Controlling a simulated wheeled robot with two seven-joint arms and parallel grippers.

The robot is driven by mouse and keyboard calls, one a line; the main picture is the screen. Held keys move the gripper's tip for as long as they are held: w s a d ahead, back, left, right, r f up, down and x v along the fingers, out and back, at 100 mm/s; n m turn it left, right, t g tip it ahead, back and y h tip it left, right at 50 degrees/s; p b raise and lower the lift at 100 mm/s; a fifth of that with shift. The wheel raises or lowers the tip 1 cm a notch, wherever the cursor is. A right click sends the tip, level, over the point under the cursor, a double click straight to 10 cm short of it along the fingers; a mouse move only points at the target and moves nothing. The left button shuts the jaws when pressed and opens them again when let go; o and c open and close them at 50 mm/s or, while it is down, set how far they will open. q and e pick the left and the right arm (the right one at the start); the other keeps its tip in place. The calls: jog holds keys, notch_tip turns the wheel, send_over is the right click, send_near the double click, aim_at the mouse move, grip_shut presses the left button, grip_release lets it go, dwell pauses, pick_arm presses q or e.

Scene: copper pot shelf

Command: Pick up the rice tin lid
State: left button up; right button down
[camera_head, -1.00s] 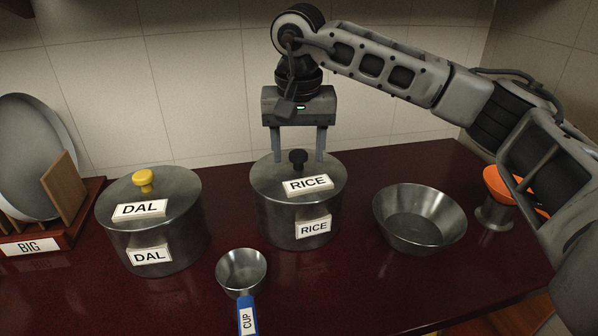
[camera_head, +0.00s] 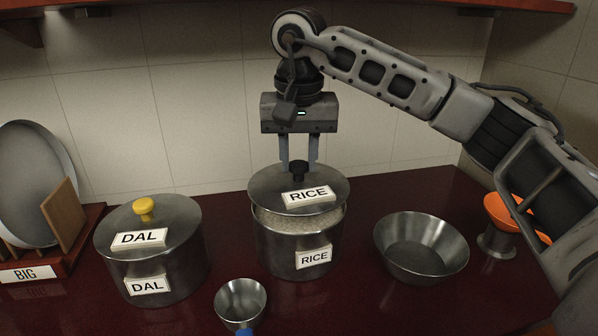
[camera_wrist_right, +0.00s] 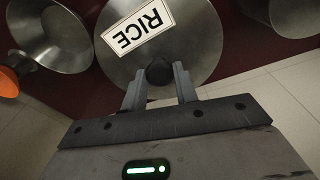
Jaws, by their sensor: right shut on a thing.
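The rice tin lid (camera_head: 265,186) is a round steel disc with a RICE label and a black knob. It is raised a little above the rice tin (camera_head: 275,247), and pale rice shows in the gap between them. My right gripper (camera_head: 299,168) is shut on the lid's black knob from above. The right wrist view also shows the lid (camera_wrist_right: 195,58), with the fingers of my right gripper (camera_wrist_right: 160,82) on both sides of the knob. My left gripper is not in view.
The DAL tin (camera_head: 180,262) with a yellow knob stands left of the rice tin. A steel cup scoop (camera_head: 241,300) lies in front. A steel bowl (camera_head: 420,245) and an orange-topped item (camera_head: 510,215) are to the right. A rack with plates (camera_head: 35,185) is far left.

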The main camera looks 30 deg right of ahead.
jog(key=s+r, duration=0.1)
jog(key=s+a+r, duration=0.1)
jog(key=r, duration=0.1)
jog(key=s+a+r, duration=0.1)
jog(key=r, duration=0.1)
jog(key=shift+s+a+r, duration=0.1)
jog(key=shift+s+r, duration=0.05)
jog(key=shift+s, duration=0.25)
jog(key=s+a+r, duration=0.3)
jog(key=s+a, duration=0.1)
jog(key=s, duration=0.4)
jog(key=shift+a+r, duration=0.2)
jog(key=shift+r, duration=0.2)
